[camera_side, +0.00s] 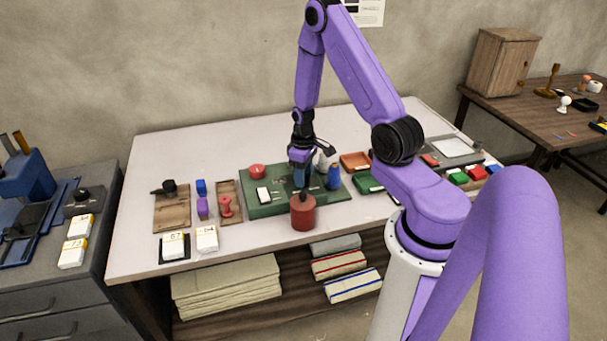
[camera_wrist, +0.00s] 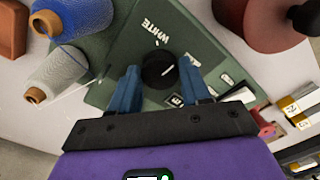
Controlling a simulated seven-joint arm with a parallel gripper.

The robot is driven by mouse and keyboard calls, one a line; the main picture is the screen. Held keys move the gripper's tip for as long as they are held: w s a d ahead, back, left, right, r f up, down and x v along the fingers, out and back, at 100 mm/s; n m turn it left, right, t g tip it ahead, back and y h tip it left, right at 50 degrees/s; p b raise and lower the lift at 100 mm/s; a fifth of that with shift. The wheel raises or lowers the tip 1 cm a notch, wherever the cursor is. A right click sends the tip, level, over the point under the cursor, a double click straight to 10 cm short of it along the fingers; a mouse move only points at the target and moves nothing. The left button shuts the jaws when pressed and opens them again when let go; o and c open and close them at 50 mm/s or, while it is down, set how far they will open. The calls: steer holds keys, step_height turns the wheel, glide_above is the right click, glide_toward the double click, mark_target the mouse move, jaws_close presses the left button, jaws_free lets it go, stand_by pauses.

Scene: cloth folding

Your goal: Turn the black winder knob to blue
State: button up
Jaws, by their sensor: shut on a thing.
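The black winder knob (camera_wrist: 157,70) sits on a green board (camera_wrist: 118,72), between the blue fingers of my gripper (camera_wrist: 160,76) in the wrist view. My gripper is shut on the knob. A short white pointer line shows on the knob's face. The word WHITE is printed beside the knob; another label near the right finger is mostly hidden. In the side view my gripper (camera_side: 300,172) reaches down to the green board (camera_side: 268,209), and the knob is hidden there.
A red knob (camera_side: 257,171) and white switch (camera_side: 264,195) are on the board's left. Table space behind is clear.

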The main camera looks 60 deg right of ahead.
steer(key=m, duration=0.3)
steer(key=shift+m, duration=2.2)
steer(key=o, duration=1.1)
steer(key=shift+r, duration=0.1)
step_height(320, 180, up, 17)
steer(key=shift+r, duration=0.15)
steer(key=shift+a, duration=0.1)
